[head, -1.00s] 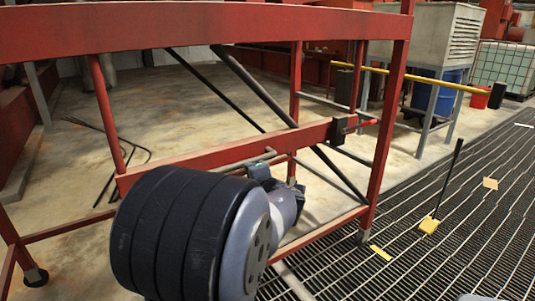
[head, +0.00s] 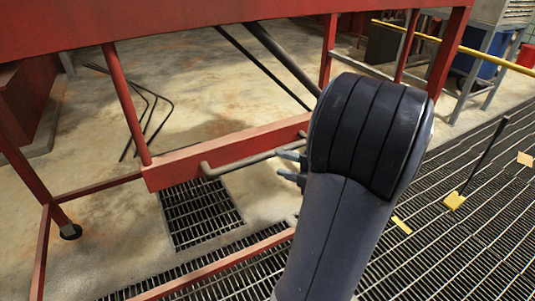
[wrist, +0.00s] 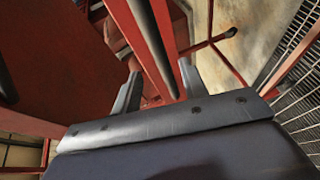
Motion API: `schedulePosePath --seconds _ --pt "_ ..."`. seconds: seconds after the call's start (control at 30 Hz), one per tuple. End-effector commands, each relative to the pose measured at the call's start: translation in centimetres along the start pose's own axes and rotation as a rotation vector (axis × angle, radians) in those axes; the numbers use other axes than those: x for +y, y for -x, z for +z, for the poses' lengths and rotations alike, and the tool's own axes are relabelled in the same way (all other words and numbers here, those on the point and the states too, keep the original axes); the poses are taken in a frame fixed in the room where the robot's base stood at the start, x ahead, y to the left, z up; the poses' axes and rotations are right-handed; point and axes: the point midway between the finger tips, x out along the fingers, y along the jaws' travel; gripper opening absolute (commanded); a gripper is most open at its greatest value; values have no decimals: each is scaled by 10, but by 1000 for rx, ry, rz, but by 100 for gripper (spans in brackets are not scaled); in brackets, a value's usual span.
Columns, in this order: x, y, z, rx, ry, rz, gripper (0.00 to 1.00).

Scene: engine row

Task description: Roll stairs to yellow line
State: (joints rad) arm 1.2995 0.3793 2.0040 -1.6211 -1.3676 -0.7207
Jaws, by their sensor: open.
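The red stair frame (head: 225,152) fills the left and middle of the head view, with a small wheel (head: 70,231) at its lower left foot. A grey handle bar (head: 240,162) runs along its lower red beam. My gripper (head: 290,167) is at the right end of this bar, with its fingers open. In the wrist view the bar (wrist: 150,42) runs ahead between the two fingers (wrist: 158,90), apart from both; how deep it sits between them is unclear. My arm hides the frame's right leg. A short yellow strip (head: 402,225) lies on the floor grating at right.
A yellow block with an upright black stick (head: 454,200) stands on the grating (head: 440,255) at right. A yellow rail (head: 470,50), blue bin (head: 478,58) and red bin (head: 526,56) are at the back. Bare concrete lies behind the frame.

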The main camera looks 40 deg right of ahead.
Motion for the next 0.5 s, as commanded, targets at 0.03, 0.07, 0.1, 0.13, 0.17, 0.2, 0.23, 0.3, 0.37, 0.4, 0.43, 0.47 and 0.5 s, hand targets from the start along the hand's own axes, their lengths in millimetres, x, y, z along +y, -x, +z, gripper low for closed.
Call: schedulePosePath --seconds 0.03,0.07,0.1,0.13,0.17,0.2,0.23,0.3,0.37,0.4,0.43,0.47,0.5 --pt "0 -10 -1 6 1 0 41" --pt "0 -15 -1 5 1 0 41" --pt "0 -21 -1 5 2 0 41" --pt "0 -26 -1 5 2 0 41" --pt "0 -31 -1 4 2 0 41" --pt "0 -37 0 4 2 0 41" --pt "0 -42 0 4 2 0 41" --pt "0 -52 0 3 2 0 41" --pt "0 -60 0 1 1 0 41" --pt "0 -64 0 1 2 0 41" --pt "0 -67 0 1 1 0 41" --pt "0 -70 0 1 1 0 41" --pt "0 -73 0 0 1 0 41"
